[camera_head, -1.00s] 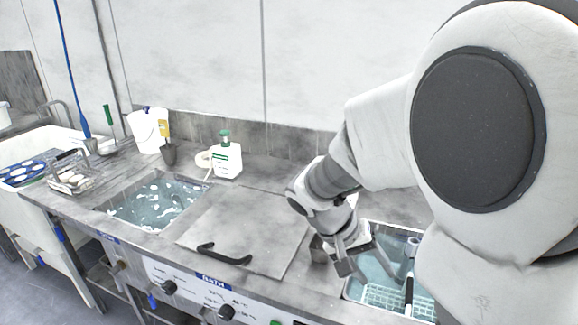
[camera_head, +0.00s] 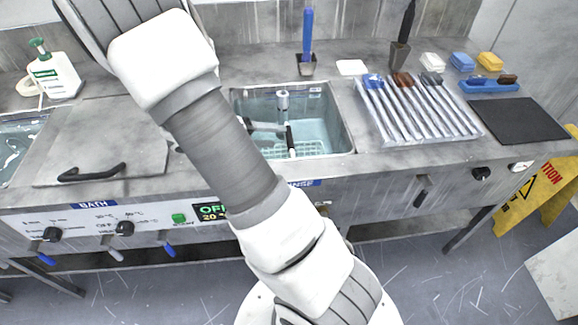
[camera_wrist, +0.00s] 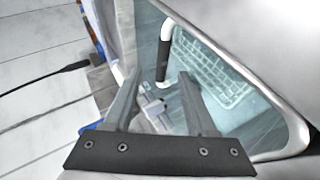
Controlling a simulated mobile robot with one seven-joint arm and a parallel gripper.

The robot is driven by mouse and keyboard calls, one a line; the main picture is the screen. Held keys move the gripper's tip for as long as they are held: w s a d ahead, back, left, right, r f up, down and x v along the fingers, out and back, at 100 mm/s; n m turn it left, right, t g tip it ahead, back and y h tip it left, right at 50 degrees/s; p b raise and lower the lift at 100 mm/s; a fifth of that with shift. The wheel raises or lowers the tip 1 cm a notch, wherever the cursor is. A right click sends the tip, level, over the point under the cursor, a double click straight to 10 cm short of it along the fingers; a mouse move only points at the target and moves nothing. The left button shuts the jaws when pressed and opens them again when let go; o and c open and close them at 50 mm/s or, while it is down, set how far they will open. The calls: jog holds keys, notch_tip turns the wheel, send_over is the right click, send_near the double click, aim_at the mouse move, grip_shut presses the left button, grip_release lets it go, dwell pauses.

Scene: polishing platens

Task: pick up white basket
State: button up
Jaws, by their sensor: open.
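The white basket (camera_head: 309,149) sits low in the rinse basin, a wire grid under water. Its upright handle has a black grip (camera_head: 291,141). In the wrist view the basket's grid (camera_wrist: 214,72) is right of the white handle with its black grip (camera_wrist: 163,61). My gripper (camera_wrist: 158,75) is open, its two fingers pointing toward the handle, with the grip showing between and beyond the tips. I cannot tell how far apart they are in depth. No contact shows.
The basin rim (camera_head: 350,128) surrounds the basket closely. A grey tap-like fitting (camera_head: 283,100) stands in the basin. A tray of several metal strips (camera_head: 415,110) is on the right, and a lidded bath (camera_head: 100,140) is on the left. A soap bottle (camera_head: 53,75) stands behind it.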

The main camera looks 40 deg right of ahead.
aim_at(287, 137)
jog(key=x, duration=0.4)
jog(key=shift+d+f, duration=0.1)
jog(key=d+f, duration=0.1)
jog(key=s+d+f+b, duration=0.1)
jog(key=d, duration=0.1)
jog(key=shift+s+d+f, duration=0.1)
jog(key=shift+d+f, duration=0.05)
jog(key=shift+f, duration=0.2)
jog(key=shift+d+f, duration=0.2)
jog(key=shift+d, duration=0.2)
grip_shut()
jog(key=shift+r, duration=0.1)
dwell(0.6)
